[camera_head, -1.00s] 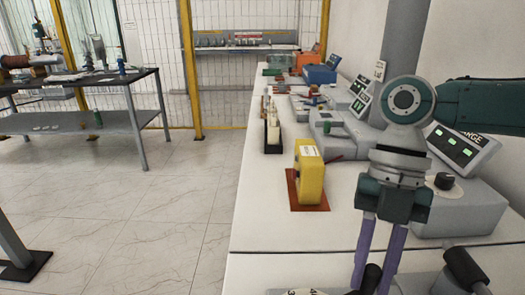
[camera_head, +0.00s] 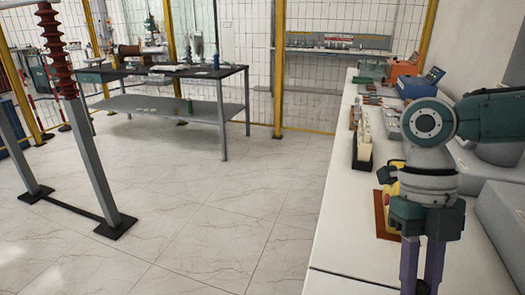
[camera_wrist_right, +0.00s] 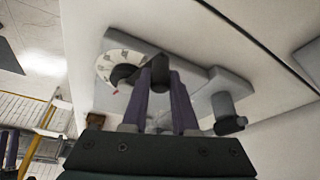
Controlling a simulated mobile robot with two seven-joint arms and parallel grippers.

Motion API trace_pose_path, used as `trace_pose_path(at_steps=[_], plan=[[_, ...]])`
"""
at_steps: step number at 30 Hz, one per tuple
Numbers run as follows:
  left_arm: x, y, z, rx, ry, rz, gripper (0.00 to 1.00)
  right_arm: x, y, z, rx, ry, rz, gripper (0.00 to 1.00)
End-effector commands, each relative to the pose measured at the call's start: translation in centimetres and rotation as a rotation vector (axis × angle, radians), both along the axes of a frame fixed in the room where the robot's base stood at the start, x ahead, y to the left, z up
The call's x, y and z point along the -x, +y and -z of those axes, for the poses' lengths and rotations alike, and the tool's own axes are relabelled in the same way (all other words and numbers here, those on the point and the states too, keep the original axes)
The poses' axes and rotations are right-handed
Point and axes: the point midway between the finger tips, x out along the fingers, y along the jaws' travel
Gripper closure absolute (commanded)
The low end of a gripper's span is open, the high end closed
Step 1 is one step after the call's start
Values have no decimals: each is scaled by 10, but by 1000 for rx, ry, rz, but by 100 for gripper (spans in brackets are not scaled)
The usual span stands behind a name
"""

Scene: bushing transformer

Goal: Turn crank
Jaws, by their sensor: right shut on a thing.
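My right gripper (camera_head: 421,278) points down at the bottom right of the head view, its fingertips at the lower edge. In the right wrist view its purple fingers (camera_wrist_right: 162,85) close on a black crank handle (camera_wrist_right: 161,74). The handle stands on a grey crank unit (camera_wrist_right: 196,74) on the white tabletop. A white dial (camera_wrist_right: 105,66) with a dark knob sits left of the fingers. A second black handle (camera_wrist_right: 229,122) sticks out to the right. The fingers partly hide the gripped handle. The crank unit is outside the head view.
A long white bench (camera_head: 345,200) carries a partly hidden yellow device (camera_head: 391,190), a rack of pale cylinders (camera_head: 363,140) and an orange box (camera_head: 417,87). A dark table (camera_head: 222,75) and a red insulator post (camera_head: 57,65) stand left. The middle floor is clear.

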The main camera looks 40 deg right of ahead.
Motion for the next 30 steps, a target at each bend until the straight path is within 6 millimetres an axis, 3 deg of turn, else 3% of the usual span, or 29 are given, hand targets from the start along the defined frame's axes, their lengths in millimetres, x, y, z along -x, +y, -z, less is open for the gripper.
trace_pose_path(at_steps=[26, 27, 30], plan=[[0, -3, 3, 11, 2, -7, 36, -8, 6, -1, -9, -1, 17, 100], [0, -3, 3, 11, 2, -7, 36, -8, 6, -1, -8, -2, 17, 68], [0, -3, 3, 10, 2, -6, 36, -8, 5, 0, -7, -1, 17, 57]])
